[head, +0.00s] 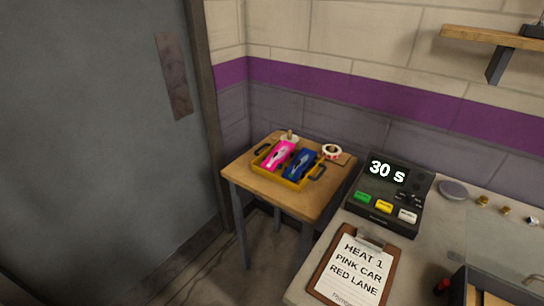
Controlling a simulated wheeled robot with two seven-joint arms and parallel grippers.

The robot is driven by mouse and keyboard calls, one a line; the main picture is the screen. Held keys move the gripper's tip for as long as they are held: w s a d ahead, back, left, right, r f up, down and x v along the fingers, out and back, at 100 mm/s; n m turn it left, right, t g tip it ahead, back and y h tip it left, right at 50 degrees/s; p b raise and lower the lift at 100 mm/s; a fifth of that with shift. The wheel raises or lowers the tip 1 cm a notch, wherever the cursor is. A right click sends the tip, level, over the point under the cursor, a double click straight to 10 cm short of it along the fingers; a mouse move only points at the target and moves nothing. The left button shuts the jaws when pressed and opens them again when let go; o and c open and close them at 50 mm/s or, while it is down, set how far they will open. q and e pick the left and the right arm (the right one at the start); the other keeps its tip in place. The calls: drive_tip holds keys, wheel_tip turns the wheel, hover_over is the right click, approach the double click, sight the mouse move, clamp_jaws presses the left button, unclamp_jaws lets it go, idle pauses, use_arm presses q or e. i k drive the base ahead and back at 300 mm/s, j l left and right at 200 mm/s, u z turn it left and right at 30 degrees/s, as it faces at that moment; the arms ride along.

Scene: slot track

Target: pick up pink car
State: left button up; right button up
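The pink car (279,155) lies in a yellow tray (293,184) on a small wooden side table (300,204). A blue car (301,164) lies beside it, on its right, in the same tray. The tray has dark handles at its left and right ends. Neither of my grippers shows in the head view.
A black timer box (388,195) reading "30 S" and a clipboard (354,268) reading "HEAT 1 PINK CAR RED LANE" are on the grey bench (425,262) at right. A tape roll (332,152) is behind the tray. A grey door (90,120) fills the left.

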sight(282, 152)
drive_tip(key=i+j+z, duration=0.7)
drive_tip(key=j, duration=0.2)
drive_tip(key=j+z, duration=0.25)
drive_tip(key=i+j+z, duration=0.2)
drive_tip(key=j, duration=0.3)
drive_tip(key=j+z, duration=0.5)
drive_tip(key=j, duration=0.3)
